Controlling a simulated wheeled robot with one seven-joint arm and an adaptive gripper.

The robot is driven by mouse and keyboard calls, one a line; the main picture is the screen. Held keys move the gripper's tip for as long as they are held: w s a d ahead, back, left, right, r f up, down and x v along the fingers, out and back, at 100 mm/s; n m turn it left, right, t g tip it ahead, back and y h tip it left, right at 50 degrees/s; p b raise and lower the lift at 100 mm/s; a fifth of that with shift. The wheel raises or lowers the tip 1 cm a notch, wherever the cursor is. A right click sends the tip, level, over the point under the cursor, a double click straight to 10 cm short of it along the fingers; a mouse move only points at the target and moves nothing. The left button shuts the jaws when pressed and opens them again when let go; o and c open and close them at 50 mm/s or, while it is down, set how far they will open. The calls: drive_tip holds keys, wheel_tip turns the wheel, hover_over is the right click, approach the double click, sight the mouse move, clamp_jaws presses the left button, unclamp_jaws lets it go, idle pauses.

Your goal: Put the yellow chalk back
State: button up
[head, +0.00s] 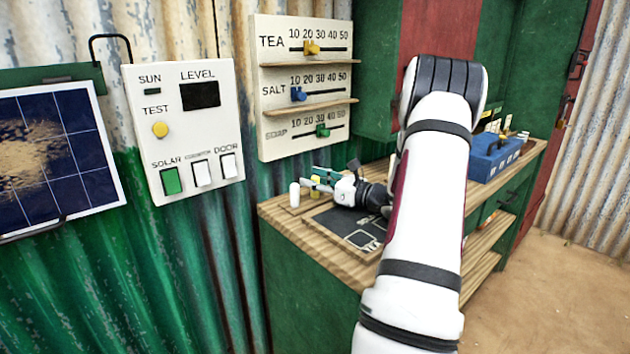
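A small yellow piece, which looks like the yellow chalk (315,188), is upright at the left end of the counter. My gripper (318,179) is right at it, reaching in from the right with its teal-tipped fingers pointing left. The fingers overlap the chalk's upper part in this view. I cannot tell whether they are closed on it or only around it, or whether its foot touches the counter. A white chalk (294,194) stands upright just left of the fingertips, apart from them.
A black slate (348,229) lies on the wooden counter (285,222) below my gripper. A blue box (492,160) stands at the right end. The slider board (303,80) and a switch panel (184,125) are on the wall. My forearm hides the counter's middle.

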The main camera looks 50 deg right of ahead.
drive_tip(key=shift+r, duration=0.2)
drive_tip(key=s+p, duration=0.1)
drive_tip(key=s, duration=1.1)
drive_tip(key=shift+d, duration=0.15)
drive_tip(key=w+a+r+n+g+y, duration=0.2)
drive_tip(key=w+a+n+y, duration=0.15)
drive_tip(key=a, duration=0.35)
drive_tip(key=w+a+r+n+g+y, duration=0.1)
drive_tip(key=w+a+r+n+y, duration=0.25)
drive_tip(key=a, duration=0.35)
drive_tip(key=a+r+n+g+y, duration=0.25)
drive_tip(key=a+n+g, duration=0.55)
drive_tip(key=a, duration=1.1)
drive_tip(key=s+a+n+g+h, duration=0.3)
drive_tip(key=s+a+n+g, duration=0.3)
drive_tip(key=s+a+n, duration=0.55)
drive_tip(key=s+a+f+n+h, duration=0.1)
drive_tip(key=s+f+n+h, duration=0.1)
drive_tip(key=s+n+h, duration=0.5)
drive_tip(key=s+n, duration=0.2)
drive_tip(key=s, duration=0.2)
drive_tip(key=shift+s+a, duration=0.35)
drive_tip(key=shift+s, duration=0.05)
